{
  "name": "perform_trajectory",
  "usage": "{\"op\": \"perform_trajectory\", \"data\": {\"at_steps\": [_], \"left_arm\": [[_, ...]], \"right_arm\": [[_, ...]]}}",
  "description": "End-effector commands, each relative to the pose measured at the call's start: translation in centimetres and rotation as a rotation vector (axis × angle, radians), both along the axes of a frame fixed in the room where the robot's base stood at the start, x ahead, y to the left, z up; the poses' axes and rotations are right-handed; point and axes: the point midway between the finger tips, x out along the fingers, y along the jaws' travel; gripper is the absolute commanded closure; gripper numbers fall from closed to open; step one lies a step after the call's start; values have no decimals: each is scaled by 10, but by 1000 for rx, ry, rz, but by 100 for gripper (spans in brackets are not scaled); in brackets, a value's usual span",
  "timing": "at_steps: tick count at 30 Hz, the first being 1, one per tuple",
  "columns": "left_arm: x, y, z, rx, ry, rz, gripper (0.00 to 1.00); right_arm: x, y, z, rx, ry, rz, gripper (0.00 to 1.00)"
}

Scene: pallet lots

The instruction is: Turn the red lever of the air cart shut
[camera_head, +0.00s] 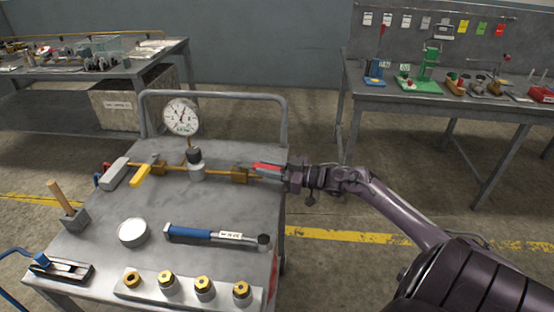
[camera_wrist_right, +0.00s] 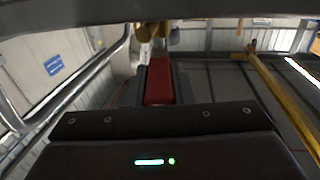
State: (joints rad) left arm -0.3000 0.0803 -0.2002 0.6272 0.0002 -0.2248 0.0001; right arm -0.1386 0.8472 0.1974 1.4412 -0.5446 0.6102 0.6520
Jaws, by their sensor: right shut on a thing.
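The air cart (camera_head: 215,150) stands in front of me with a brass pipe line running across its top. The red lever (camera_head: 265,167) is at the right end of that line, lying roughly along the pipe in the head view. My right gripper (camera_head: 277,171) is shut on the red lever, reaching in from the right. In the right wrist view the red lever (camera_wrist_right: 159,82) sits between the dark fingers. The fingers hide part of the lever and its valve. My left gripper is not in view.
A round pressure gauge (camera_head: 181,117) rises from the pipe. A yellow lever (camera_head: 141,176) sits left of it. A blue-handled tool (camera_head: 215,235), a white round tin (camera_head: 133,232) and several brass fittings lie in front. A workbench (camera_head: 430,98) stands behind right.

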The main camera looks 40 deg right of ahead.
Motion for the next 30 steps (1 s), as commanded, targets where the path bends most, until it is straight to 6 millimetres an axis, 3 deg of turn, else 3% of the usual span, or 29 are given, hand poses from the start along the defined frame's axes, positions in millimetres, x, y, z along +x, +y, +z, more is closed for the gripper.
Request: {"op": "perform_trajectory", "data": {"at_steps": [3, 15, 30], "left_arm": [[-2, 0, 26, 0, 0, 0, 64], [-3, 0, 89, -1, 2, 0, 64], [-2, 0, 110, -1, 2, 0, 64]], "right_arm": [[0, 11, 7, 6, 3, -53, 100], [-7, 33, 5, 9, 5, -309, 100], [-9, 46, 0, 0, 1, -479, 100]]}}
